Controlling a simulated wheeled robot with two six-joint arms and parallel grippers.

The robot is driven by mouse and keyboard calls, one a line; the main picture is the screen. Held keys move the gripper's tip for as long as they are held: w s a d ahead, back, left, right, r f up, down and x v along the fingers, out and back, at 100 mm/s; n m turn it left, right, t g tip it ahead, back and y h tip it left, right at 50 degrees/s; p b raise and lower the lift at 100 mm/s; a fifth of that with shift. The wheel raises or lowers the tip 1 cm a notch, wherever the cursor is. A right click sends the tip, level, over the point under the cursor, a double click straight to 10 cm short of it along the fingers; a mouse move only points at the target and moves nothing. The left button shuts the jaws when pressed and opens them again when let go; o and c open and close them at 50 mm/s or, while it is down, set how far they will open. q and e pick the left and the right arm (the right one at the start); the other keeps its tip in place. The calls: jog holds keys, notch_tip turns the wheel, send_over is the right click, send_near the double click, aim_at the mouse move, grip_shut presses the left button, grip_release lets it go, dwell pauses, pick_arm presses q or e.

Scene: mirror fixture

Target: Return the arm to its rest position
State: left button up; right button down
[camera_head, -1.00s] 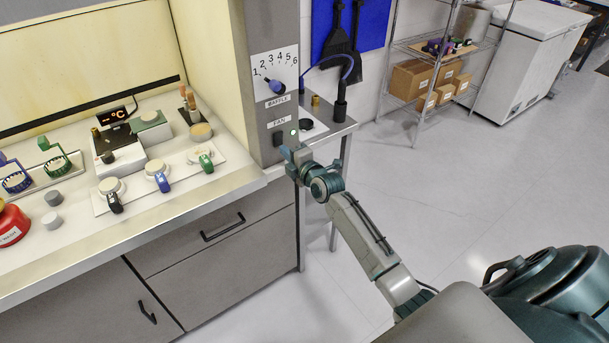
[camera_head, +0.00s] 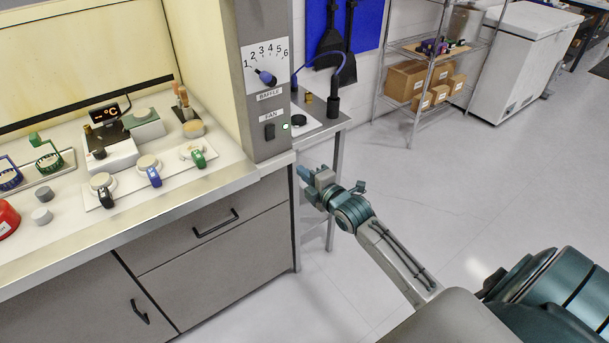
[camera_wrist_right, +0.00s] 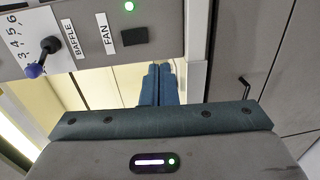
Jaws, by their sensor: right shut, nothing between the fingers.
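My right gripper (camera_head: 303,174) is in the head view, just in front of the grey side panel and below the fan switch. It is apart from the panel and holds nothing. In the right wrist view its blue fingers (camera_wrist_right: 160,84) lie together. The fan switch (camera_head: 269,131) is a dark rocker with a lit green light (camera_head: 285,126) beside it. The baffle knob (camera_head: 265,77) sits above it on a dial marked 1 to 6. My left gripper is not in view.
A small steel side table (camera_head: 330,124) is behind my right gripper. A wire shelf (camera_head: 437,50) with boxes and a white freezer (camera_head: 520,60) stand at the back. The floor at right is clear.

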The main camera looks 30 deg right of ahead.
dwell(0.4)
jog(key=s+d+f+m+g+h, duration=0.1)
jog(key=s+d+f+m+g, duration=0.15)
jog(key=f, duration=0.95)
jog(key=s+d+f+m+g+h, duration=0.1)
jog(key=s+f+m+g, duration=0.2)
jog(key=f, duration=0.8)
jog(key=s+f+m+g, duration=0.1)
jog(key=s+f+m, duration=0.1)
jog(key=s+f, duration=0.45)
jog(key=s+f+m+g, duration=0.2)
jog(key=s+f+m, duration=0.15)
jog(key=f, duration=0.65)
jog(key=s+a+f+m+g, duration=0.2)
jog(key=s+f, duration=0.5)
jog(key=s, duration=0.6)
jog(key=s+a+f+m+g, duration=0.3)
jog(key=s+f, duration=0.4)
jog(key=s, duration=0.5)
jog(key=s+a+f+m+g, duration=0.2)
jog(key=s+f, duration=0.5)
jog(key=s, duration=0.6)
jog(key=shift+s+a+m, duration=0.3)
jog(key=shift+a, duration=0.2)
